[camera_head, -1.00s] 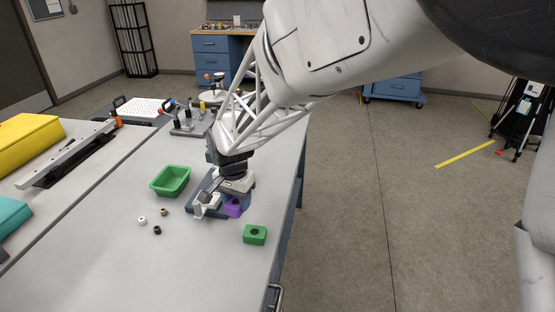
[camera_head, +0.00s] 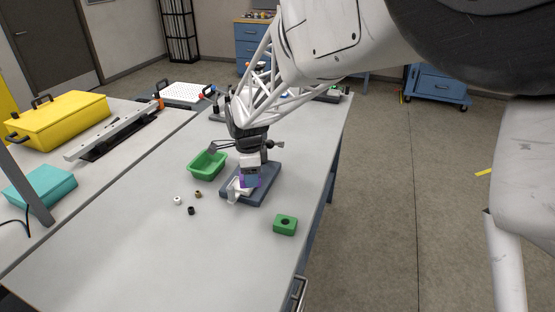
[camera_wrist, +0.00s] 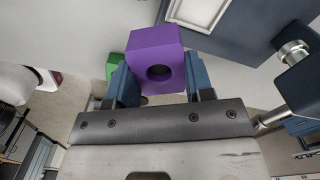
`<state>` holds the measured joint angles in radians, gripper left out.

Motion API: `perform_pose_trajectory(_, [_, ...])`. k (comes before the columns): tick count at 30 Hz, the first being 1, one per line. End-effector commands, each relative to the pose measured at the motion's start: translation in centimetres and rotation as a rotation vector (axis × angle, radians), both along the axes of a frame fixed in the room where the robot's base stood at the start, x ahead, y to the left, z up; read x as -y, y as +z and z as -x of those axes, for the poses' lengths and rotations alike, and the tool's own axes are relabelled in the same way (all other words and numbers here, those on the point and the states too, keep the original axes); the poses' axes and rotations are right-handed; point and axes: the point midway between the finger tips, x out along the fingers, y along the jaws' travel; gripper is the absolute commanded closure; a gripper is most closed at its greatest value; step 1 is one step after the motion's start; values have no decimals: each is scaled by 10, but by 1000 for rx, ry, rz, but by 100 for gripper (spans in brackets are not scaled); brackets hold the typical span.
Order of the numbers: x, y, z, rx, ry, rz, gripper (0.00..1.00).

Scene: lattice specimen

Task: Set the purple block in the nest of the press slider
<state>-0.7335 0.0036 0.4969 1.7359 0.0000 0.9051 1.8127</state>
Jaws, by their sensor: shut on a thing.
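My gripper (camera_head: 250,178) is shut on the purple block (camera_head: 249,182), over the press with its dark blue base (camera_head: 262,194). In the wrist view the purple block (camera_wrist: 154,42) sits between the two blue fingers of my gripper (camera_wrist: 159,80), with a round hole in its face. The pale slider (camera_head: 235,191) shows at the front left of the base, close to the block. In the wrist view a pale square frame (camera_wrist: 180,14) on a dark blue part lies beyond the block; I cannot tell if it is the nest. The gripper partly hides the press.
A green bin (camera_head: 207,166) stands left of the press. A green block with a hole (camera_head: 285,225) lies at front right. Small white (camera_head: 178,200), brown (camera_head: 198,194) and black (camera_head: 191,210) parts lie at front left. The front of the table is clear.

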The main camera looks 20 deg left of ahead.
Motion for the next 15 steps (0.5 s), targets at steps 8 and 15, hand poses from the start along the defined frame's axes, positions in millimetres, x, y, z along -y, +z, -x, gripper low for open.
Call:
perform_pose_trajectory(8, [-20, 4, -11, 0, -206, 0, 76])
perform_pose_trajectory(15, [-37, 8, -25, 0, -376, 0, 76])
